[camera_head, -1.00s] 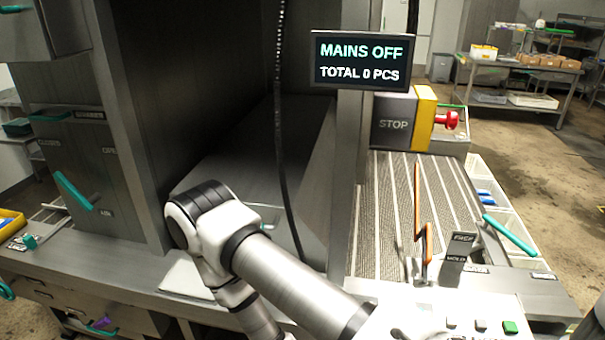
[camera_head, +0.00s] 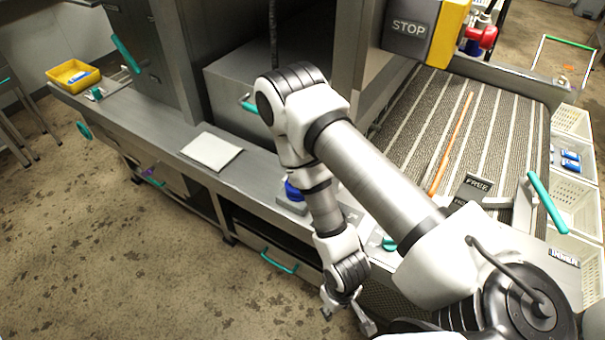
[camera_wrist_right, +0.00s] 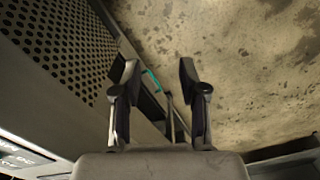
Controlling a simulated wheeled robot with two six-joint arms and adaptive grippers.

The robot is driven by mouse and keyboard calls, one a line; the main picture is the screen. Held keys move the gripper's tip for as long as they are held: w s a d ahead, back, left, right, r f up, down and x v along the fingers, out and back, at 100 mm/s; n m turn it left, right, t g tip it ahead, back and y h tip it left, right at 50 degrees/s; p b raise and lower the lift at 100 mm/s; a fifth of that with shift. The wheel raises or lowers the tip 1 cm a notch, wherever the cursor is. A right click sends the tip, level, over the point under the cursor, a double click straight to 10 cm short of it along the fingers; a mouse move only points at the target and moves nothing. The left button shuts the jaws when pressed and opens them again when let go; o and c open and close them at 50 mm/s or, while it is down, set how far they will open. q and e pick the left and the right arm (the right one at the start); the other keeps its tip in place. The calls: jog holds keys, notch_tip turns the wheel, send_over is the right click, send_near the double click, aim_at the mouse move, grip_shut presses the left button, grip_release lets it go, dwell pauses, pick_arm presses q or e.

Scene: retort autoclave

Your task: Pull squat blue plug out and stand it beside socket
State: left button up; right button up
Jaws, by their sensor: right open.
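A blue plug (camera_head: 293,191) shows in the head view, partly hidden behind my right arm. It appears to sit on a small grey base (camera_head: 291,205) near the front edge of the steel counter; I cannot tell how deep it sits. My right gripper (camera_head: 347,316) hangs below and in front of the counter edge, apart from the plug. In the right wrist view the same gripper (camera_wrist_right: 158,70) has its fingers spread with nothing between them. The plug is not recognisable in that view. My left gripper is not in view.
A white plate (camera_head: 211,150) lies on the counter left of the plug. A yellow tray (camera_head: 74,75) stands at the counter's far left. A teal drawer handle (camera_head: 279,262) sticks out below the counter. An orange rod (camera_head: 452,143) lies on the ribbed conveyor (camera_head: 490,135) at right.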

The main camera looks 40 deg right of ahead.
jog(key=o, duration=0.6)
jog(key=shift+w, duration=0.3)
jog(key=shift+c, duration=0.2)
jog(key=shift+o, duration=1.4)
jog(key=w+d+r+m+p, duration=0.1)
jog(key=w+r+m+p, duration=0.1)
jog(key=w, duration=0.8)
jog(key=shift+r+m+y, duration=0.4)
jog(key=shift+r+m, duration=0.4)
jog(key=shift+m, duration=0.4)
notch_tip(320, 180, up, 6)
jog(key=m+p, duration=0.1)
jog(key=m, duration=0.3)
send_over(298, 220)
jog(key=s+a, duration=0.2)
jog(key=s, duration=0.1)
jog(key=w+d+r+m, duration=0.1)
jog(key=w+d+r, duration=0.1)
jog(key=r, duration=0.2)
jog(key=w+d+r+m+p, duration=0.1)
jog(key=w+d+r+m, duration=0.1)
jog(key=w+r, duration=0.1)
jog(key=w+d+r+m, duration=0.1)
jog(key=w+r, duration=0.2)
jog(key=r, duration=0.2)
jog(key=shift+w+d+m+h, duration=0.15)
jog(key=shift+d+m+h, duration=0.25)
jog(key=shift+w+f, duration=0.1)
jog(key=shift+f, duration=0.1)
